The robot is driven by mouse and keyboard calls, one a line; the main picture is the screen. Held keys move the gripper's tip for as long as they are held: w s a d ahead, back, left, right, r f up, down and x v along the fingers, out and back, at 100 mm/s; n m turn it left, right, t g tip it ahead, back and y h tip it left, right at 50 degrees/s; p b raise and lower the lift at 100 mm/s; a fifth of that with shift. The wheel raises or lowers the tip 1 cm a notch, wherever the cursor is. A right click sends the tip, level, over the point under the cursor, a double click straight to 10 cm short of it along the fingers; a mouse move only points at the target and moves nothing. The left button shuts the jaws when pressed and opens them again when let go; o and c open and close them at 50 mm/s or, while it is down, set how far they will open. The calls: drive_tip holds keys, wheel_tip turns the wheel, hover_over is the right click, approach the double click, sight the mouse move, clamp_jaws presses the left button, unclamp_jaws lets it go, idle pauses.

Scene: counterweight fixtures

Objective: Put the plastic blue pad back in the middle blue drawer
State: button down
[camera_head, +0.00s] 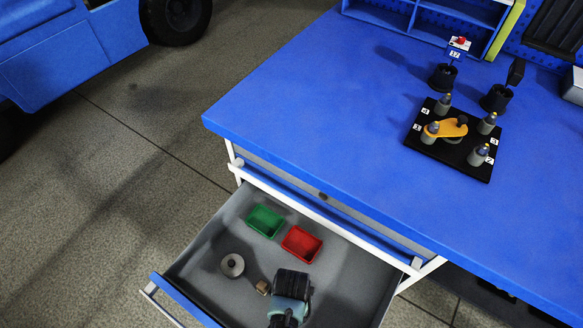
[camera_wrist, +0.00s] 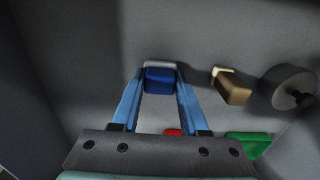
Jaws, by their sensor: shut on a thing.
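The blue pad (camera_wrist: 158,80) is a small blue block with a pale edge. In the wrist view it sits between the two blue fingertips of my gripper (camera_wrist: 160,72), which is shut on it. The grey-lined drawer (camera_head: 343,272) with a blue front is pulled open below the blue worktop. In the head view my wrist is over the drawer's near part, hiding the fingertips and the pad. In the wrist view the pad is over or at the drawer floor; I cannot tell whether it touches.
The drawer also holds a green bin (camera_head: 265,221), a red bin (camera_head: 301,243), a round grey weight (camera_head: 232,265) and a small brown block (camera_head: 263,287). On the worktop (camera_head: 310,120) stands a black plate (camera_head: 459,164) with grey pegs and an orange piece.

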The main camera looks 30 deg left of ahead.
drive_tip(key=shift+c, duration=2.1)
unclamp_jaws()
drive_tip(key=shift+f, duration=0.2)
wheel_tip(320, 180, up, 12)
drive_tip(key=p, duration=0.4)
drive_tip(key=shift+r, duration=0.15)
